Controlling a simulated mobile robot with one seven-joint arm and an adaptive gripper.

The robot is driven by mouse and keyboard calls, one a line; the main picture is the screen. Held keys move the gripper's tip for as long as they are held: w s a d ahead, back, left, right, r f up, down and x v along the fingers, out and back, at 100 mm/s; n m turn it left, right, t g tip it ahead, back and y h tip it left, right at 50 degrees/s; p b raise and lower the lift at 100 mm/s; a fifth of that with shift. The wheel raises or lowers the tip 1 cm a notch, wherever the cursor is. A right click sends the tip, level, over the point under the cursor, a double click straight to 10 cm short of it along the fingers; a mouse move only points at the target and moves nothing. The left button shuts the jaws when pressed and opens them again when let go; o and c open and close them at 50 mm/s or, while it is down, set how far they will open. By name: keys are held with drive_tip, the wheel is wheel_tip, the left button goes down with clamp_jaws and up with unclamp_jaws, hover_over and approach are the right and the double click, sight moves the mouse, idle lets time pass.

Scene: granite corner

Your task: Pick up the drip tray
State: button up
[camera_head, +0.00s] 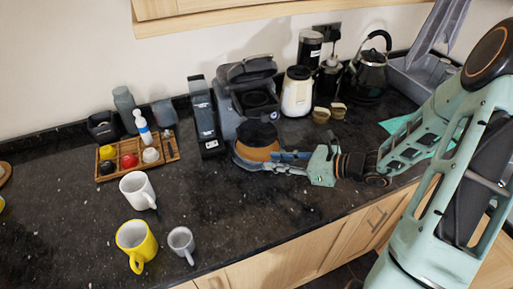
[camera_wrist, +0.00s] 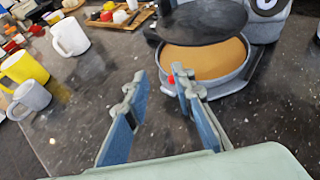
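A round, shallow grey vessel with an orange-brown inside (camera_wrist: 205,62) sits on the dark counter in front of the coffee machine; I take it to be the drip tray. It also shows in the head view (camera_head: 262,153). A black disc (camera_wrist: 203,22) covers its far part; whether it rests on the vessel I cannot tell. My gripper (camera_wrist: 158,73) is open, with blue-padded fingers apart and nothing between them. Its right fingertip overlaps the vessel's near-left rim in the wrist view; contact is unclear. In the head view my gripper (camera_head: 278,161) reaches the vessel from the right.
The coffee machine (camera_head: 250,90) stands behind, with a black box (camera_head: 207,125) to its left and a white canister (camera_head: 297,92) to its right. A white mug (camera_head: 138,190), yellow mug (camera_head: 136,243) and grey mug (camera_head: 181,242) stand left.

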sight(248, 159)
drive_tip(key=x, duration=0.8)
drive_tip(key=shift+w+a+f+p, duration=0.2)
drive_tip(key=shift+a+f+p, duration=0.05)
drive_tip(key=shift+a+p, duration=0.1)
drive_tip(key=shift+d, duration=0.1)
drive_tip(key=shift+c, duration=0.6)
clamp_jaws()
